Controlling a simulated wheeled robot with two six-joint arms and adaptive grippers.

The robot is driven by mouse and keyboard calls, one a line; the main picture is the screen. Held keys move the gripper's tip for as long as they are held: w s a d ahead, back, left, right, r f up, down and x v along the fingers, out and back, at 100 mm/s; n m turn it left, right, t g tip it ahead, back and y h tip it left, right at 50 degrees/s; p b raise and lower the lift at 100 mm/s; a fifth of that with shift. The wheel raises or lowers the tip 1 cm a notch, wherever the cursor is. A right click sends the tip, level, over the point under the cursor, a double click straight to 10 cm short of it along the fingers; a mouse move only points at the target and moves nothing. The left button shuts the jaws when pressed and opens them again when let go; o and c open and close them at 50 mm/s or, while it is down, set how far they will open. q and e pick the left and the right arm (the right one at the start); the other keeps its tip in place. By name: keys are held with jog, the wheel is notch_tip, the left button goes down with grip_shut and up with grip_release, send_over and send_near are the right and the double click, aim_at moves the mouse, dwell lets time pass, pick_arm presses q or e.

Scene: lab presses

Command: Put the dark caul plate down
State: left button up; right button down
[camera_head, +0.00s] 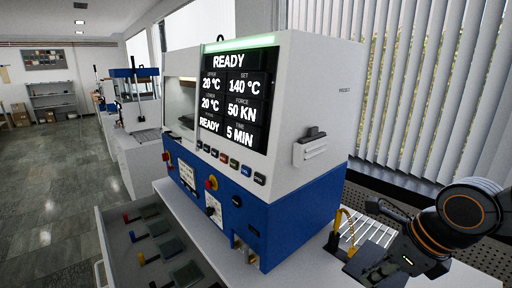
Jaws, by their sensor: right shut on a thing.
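My right gripper (385,258) is at the lower right, over the bench beside the blue and white press (280,205). It is shut on a dark, flat piece (364,269), which looks like the dark caul plate. The plate is partly hidden by the gripper and I cannot tell whether it touches the bench. A wire rack (362,228) with pale bars stands just behind the gripper. My left gripper is not in view.
An open drawer (101,228) at the lower left holds several plates with coloured handles. A yellow curved piece (349,221) stands by the rack. The press display reads READY. A perforated dark panel (378,180) and window blinds are behind.

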dwell(0.8)
jog(key=shift+s+f+p, duration=0.1)
jog(key=shift+f+p, duration=0.45)
jog(key=shift+p, duration=0.15)
jog(key=s+d+f+p, duration=0.1)
jog(key=f+p, duration=0.3)
jog(key=f, duration=0.3)
jog(key=s+d+f+p, duration=0.2)
jog(key=f+p, duration=0.2)
jog(key=f, duration=0.3)
jog(key=shift+s+d+f, duration=0.2)
jog(key=shift+s+d, duration=0.1)
